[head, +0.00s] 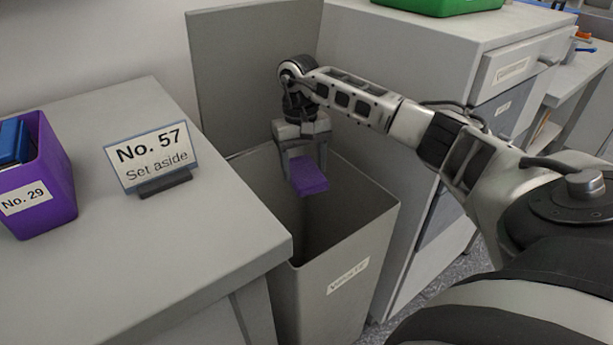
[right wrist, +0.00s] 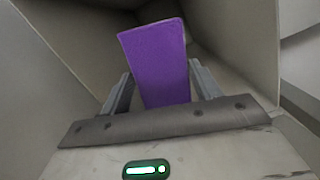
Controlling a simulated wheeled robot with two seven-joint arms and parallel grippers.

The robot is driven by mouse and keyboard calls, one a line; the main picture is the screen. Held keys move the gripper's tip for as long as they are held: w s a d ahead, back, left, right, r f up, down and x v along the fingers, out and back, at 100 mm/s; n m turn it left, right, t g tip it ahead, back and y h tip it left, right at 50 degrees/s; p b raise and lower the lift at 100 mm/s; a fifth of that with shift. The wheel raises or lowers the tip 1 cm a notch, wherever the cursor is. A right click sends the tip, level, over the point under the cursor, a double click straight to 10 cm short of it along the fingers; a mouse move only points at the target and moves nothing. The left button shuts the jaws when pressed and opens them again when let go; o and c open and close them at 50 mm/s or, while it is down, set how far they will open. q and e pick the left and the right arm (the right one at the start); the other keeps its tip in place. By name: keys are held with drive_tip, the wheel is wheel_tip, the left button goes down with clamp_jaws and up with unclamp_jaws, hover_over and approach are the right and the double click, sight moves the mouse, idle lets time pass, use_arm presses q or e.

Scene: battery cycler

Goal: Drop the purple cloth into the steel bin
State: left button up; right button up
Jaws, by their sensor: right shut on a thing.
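The purple cloth (head: 308,176) is a small folded block held between the fingers of my right gripper (head: 305,160). In the right wrist view the cloth (right wrist: 156,62) stands out between the two fingers of the right gripper (right wrist: 160,92). The gripper points down over the open mouth of the steel bin (head: 335,262), a tall grey box with a raised lid behind it. The cloth is at about the height of the rim, apart from the walls as far as I can see. The bin's floor is dark and not clear to see. My left gripper is not in view.
A grey table (head: 215,225) at the left holds a sign (head: 152,160) reading "No. 57 Set aside" and a purple container (head: 45,190) with blue items. A drawer cabinet (head: 420,50) with a green tray (head: 440,5) stands right of the bin.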

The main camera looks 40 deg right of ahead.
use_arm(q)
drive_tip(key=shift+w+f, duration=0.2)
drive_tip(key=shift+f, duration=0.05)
use_arm(e)
drive_tip(key=shift+f, duration=0.2)
drive_tip(key=o, duration=1)
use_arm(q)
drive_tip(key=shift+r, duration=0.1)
use_arm(e)
drive_tip(key=shift+o, duration=0.2)
use_arm(q)
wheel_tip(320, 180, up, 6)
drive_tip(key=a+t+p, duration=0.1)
drive_tip(key=p, duration=0.2)
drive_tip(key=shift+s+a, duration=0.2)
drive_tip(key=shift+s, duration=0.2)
use_arm(e)
wheel_tip(320, 180, up, 16)
drive_tip(key=w, duration=0.2)
drive_tip(key=shift+d, duration=0.3)
